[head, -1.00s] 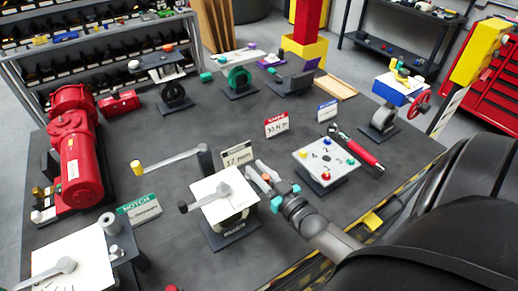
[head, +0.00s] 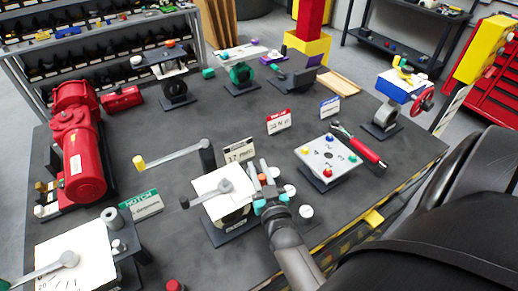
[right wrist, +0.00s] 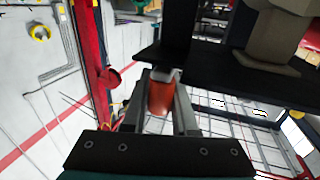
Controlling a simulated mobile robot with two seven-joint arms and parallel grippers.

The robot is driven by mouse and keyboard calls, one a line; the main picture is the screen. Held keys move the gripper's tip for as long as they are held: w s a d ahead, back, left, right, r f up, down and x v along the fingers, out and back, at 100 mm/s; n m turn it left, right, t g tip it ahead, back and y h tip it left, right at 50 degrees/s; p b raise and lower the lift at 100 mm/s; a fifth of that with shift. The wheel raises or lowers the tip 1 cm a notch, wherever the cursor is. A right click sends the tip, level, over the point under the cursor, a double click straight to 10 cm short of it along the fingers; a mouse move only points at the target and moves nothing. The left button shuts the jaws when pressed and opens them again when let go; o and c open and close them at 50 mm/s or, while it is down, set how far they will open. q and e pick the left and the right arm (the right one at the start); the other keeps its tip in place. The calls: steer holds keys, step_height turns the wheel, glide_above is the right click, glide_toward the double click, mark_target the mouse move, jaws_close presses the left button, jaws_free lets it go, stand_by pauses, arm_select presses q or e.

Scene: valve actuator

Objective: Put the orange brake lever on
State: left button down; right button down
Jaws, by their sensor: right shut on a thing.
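My right gripper (head: 262,182) is shut on a small orange piece (head: 262,178), which I take to be the orange brake lever. In the right wrist view the orange piece (right wrist: 160,96) sits between the two grey fingers (right wrist: 160,108), and the rest of it is hidden. The gripper is right beside the valve unit with a white dial plate (head: 209,187) and a grey pointer lever with a dark knob. I cannot tell whether the orange piece touches this unit. A dark flat part (right wrist: 240,75) lies just beyond the fingers in the wrist view. My left gripper is not in view.
A numbered white plate (head: 331,158) and a red-handled tool (head: 365,152) are farther right. A crank with a yellow knob (head: 175,156) stands behind left. A red motor (head: 82,160) is at left.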

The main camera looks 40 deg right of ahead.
steer(key=c, duration=0.7)
jaws_free()
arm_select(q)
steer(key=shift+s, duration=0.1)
arm_select(e)
steer(key=shift+s+a, duration=0.1)
